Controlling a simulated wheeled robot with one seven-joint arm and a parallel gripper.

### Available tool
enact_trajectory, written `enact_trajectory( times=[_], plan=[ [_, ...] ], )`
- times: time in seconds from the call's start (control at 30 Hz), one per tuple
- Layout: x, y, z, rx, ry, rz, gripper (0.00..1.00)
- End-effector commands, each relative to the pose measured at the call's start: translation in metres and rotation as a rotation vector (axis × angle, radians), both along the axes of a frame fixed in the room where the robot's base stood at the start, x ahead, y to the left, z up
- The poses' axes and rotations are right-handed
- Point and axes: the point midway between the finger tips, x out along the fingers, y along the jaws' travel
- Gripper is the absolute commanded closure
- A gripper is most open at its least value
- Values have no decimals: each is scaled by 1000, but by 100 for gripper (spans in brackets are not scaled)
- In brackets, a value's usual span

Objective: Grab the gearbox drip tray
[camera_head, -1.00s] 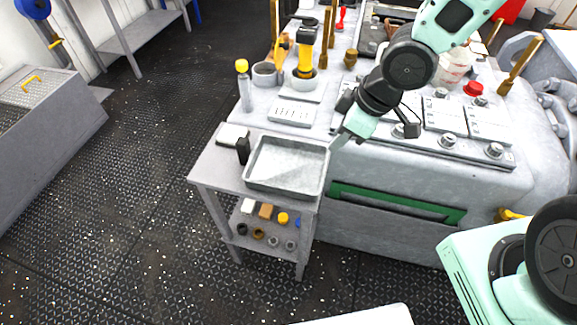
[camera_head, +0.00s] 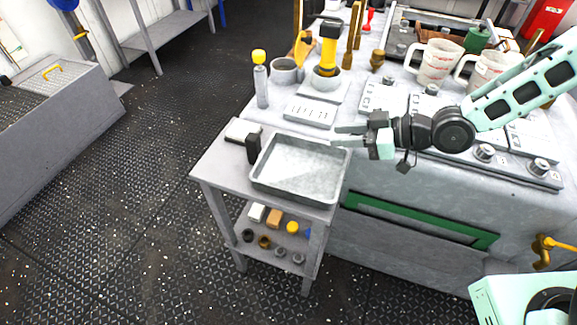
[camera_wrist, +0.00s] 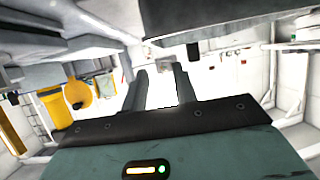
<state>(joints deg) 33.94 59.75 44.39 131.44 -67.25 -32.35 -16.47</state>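The gearbox drip tray (camera_head: 300,197) is a shallow grey metal pan with a raised rim, lying flat and empty on top of a small grey stand (camera_head: 222,175). My gripper (camera_head: 335,136) points left in the head view, at the tray's far right corner. Its two fingers are apart with nothing between them. I cannot tell whether a finger touches the rim. In the wrist view the two fingers (camera_wrist: 160,85) also show a clear gap, and I cannot make out the tray there.
A black upright block (camera_head: 253,148) and a flat pad (camera_head: 243,130) sit beside the tray's left side. A big grey machine housing (camera_head: 420,215) stands close on the right. White mugs (camera_head: 437,62) and a yellow-topped bottle (camera_head: 261,80) stand behind.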

Motion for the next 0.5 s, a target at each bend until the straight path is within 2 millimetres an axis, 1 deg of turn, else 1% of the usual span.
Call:
enact_trajectory(
  times=[0.03, 0.2, 0.4, 0.5],
  plan=[
    [2, 11, -5, 0, 1, 4, 72],
    [11, 34, -15, -1, 1, 2, 72],
    [15, 45, -20, -2, 1, 1, 72],
    [19, 55, -25, -1, 2, 1, 72]
  ],
)
